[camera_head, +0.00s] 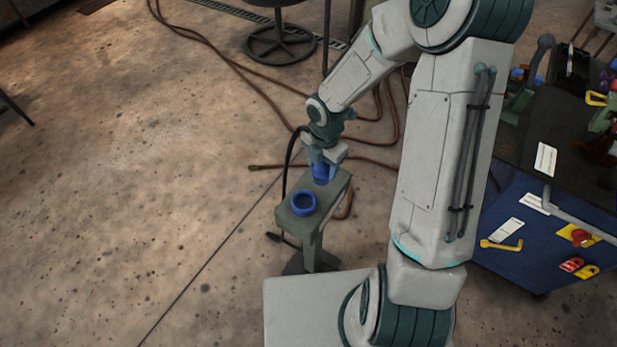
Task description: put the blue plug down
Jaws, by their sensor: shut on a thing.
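The blue plug (321,174) is in my gripper (322,163), upright, over the far end of a small grey-green stand (328,201). My gripper is shut on the plug from above. I cannot tell whether the plug's bottom touches the stand top. A blue ring (304,203) with a dark opening sits on the near left end of the same stand, apart from the plug.
A blue tool cart (520,262) with tools and labels stands at the right. Brown hoses (262,168) lie on the floor behind the stand. A round-based stool (280,43) is at the back.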

